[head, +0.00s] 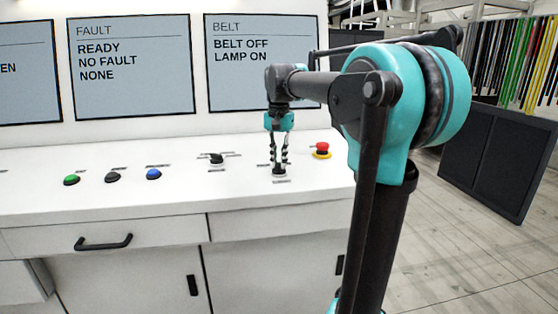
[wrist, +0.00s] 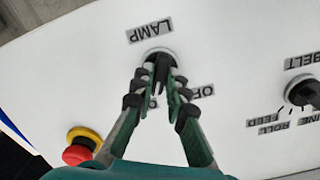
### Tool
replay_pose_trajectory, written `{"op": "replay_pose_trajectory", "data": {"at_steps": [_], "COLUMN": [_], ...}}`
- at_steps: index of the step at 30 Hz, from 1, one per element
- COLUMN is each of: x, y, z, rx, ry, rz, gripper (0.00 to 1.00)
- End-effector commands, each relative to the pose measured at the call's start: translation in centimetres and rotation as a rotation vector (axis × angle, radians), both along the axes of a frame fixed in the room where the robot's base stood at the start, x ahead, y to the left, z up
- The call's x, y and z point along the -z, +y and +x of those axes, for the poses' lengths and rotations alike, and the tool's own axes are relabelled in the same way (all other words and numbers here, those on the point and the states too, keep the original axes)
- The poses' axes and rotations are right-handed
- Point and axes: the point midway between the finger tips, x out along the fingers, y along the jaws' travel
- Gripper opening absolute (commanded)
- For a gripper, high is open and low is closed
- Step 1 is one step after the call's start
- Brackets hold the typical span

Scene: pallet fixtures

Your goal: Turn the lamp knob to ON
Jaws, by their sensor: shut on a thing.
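The lamp knob (wrist: 159,57) is a dark knob on a pale round base under the label LAMP (wrist: 150,31) in the wrist view. In the head view its pale base (head: 279,172) shows below my fingers on the white panel. My gripper (wrist: 161,78) points down at the knob and is shut on it, one finger on each side. My gripper also shows in the head view (head: 279,163). The fingers partly cover the ON and OFF marks. The right-hand screen (head: 262,62) reads BELT OFF, LAMP ON.
The belt knob (wrist: 302,92) stands to one side; it also shows in the head view (head: 216,159). A red emergency button (head: 322,149) on a yellow base is right of my gripper. Green (head: 71,180), black (head: 112,177) and blue (head: 153,174) buttons stand at the left.

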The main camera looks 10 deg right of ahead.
Motion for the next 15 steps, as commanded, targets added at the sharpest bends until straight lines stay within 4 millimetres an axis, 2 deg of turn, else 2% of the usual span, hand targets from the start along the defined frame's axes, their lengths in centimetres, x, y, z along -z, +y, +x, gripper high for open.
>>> {"op": "replay_pose_trajectory", "data": {"at_steps": [15], "x": [-0.03], "y": [0.00], "z": [0.04], "rx": [0.035], "ry": [-0.001], "rz": [0.000], "gripper": [0.00]}}
